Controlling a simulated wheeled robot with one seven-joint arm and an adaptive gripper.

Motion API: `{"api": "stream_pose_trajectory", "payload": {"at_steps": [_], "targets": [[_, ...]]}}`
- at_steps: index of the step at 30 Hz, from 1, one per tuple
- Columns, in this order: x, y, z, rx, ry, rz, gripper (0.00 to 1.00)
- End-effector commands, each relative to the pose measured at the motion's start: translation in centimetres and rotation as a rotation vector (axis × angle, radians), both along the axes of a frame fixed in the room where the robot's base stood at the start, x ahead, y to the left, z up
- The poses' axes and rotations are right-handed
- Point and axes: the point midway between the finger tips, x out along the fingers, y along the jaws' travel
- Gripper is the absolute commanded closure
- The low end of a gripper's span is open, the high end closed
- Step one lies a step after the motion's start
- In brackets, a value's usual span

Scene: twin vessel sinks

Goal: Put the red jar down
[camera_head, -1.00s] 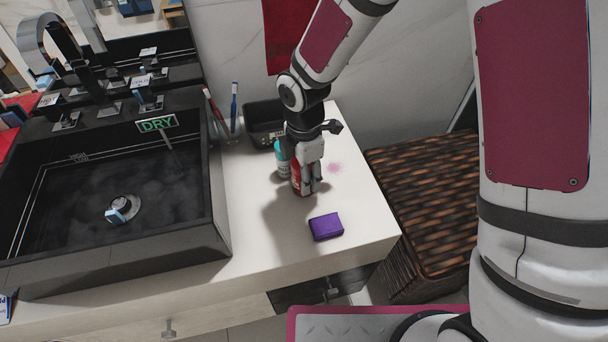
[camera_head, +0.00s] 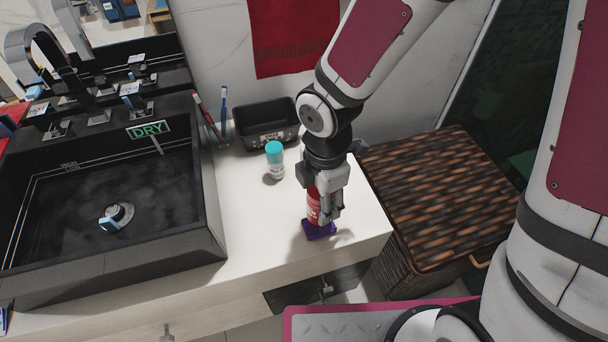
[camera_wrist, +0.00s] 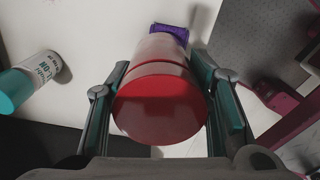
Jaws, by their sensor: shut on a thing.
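The red jar (camera_head: 313,206) is upright between the fingers of my gripper (camera_head: 328,205), over the right part of the pale counter (camera_head: 255,225). In the wrist view the round red end of the jar (camera_wrist: 160,105) faces the camera, with a finger on each side. The purple block (camera_head: 319,231) lies on the counter at the jar's lower end. It also shows past the jar's far end in the wrist view (camera_wrist: 170,32). I cannot tell whether the jar touches the block or hangs just above it.
A white bottle with a teal cap (camera_head: 275,160) stands left of my gripper. A black tray (camera_head: 266,125) and a cup with toothbrushes stand behind. The black sink (camera_head: 110,215) is at left, a wicker basket (camera_head: 430,190) at right.

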Motion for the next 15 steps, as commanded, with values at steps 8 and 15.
{"api": "stream_pose_trajectory", "payload": {"at_steps": [8,15], "targets": [[-3.8,-1.9,0.6,-0.001,0.000,0.000,0.91],[-4.4,-2.3,0.5,0.001,0.000,-0.007,0.91]]}}
